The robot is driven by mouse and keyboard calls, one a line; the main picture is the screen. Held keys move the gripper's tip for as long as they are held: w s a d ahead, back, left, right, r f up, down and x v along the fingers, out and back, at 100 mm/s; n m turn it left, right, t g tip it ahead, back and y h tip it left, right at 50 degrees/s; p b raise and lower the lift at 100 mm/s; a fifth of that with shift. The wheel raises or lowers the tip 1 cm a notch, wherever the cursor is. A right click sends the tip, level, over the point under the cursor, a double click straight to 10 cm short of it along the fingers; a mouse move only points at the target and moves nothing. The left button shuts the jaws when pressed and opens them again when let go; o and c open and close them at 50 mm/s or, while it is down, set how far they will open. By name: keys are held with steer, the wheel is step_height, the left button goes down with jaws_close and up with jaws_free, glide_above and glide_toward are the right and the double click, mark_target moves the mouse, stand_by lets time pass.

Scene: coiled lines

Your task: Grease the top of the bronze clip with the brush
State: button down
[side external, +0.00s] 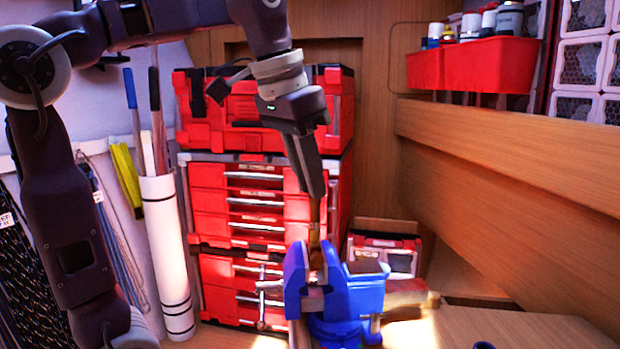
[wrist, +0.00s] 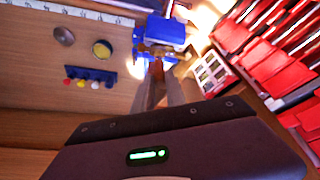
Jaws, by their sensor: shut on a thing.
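My gripper (side external: 314,192) points down above the blue vise (side external: 362,295), shut on the brush (side external: 314,214), whose thin brownish handle shows below the fingers. The brush's lower end reaches down to the gap between the vise jaws. A small brown-bronze piece, seemingly the bronze clip (side external: 316,259), sits between the jaw tops. I cannot tell whether the brush touches it. In the wrist view the fingers (wrist: 168,92) extend toward the blue vise (wrist: 165,32), and they largely hide the brush and the clip.
Red drawer boxes (side external: 240,205) stand behind the vise. A red bin (side external: 490,65) with bottles hangs at the upper right. In the wrist view, a round tin with yellow contents (wrist: 102,49), a grey round object (wrist: 64,35) and a blue rack (wrist: 90,78) lie on the wooden bench.

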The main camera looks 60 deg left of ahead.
steer(key=shift+w+a, duration=0.1)
steer(key=shift+a, duration=0.05)
steer(key=shift+w+a, duration=0.2)
steer(key=shift+a, duration=0.25)
steer(key=shift+d, duration=0.15)
steer(key=shift+s+d+f, duration=0.1)
steer(key=shift+s+d, duration=0.25)
steer(key=shift+d, duration=0.15)
steer(key=shift+s+d, duration=0.25)
steer(key=shift+d, duration=0.3)
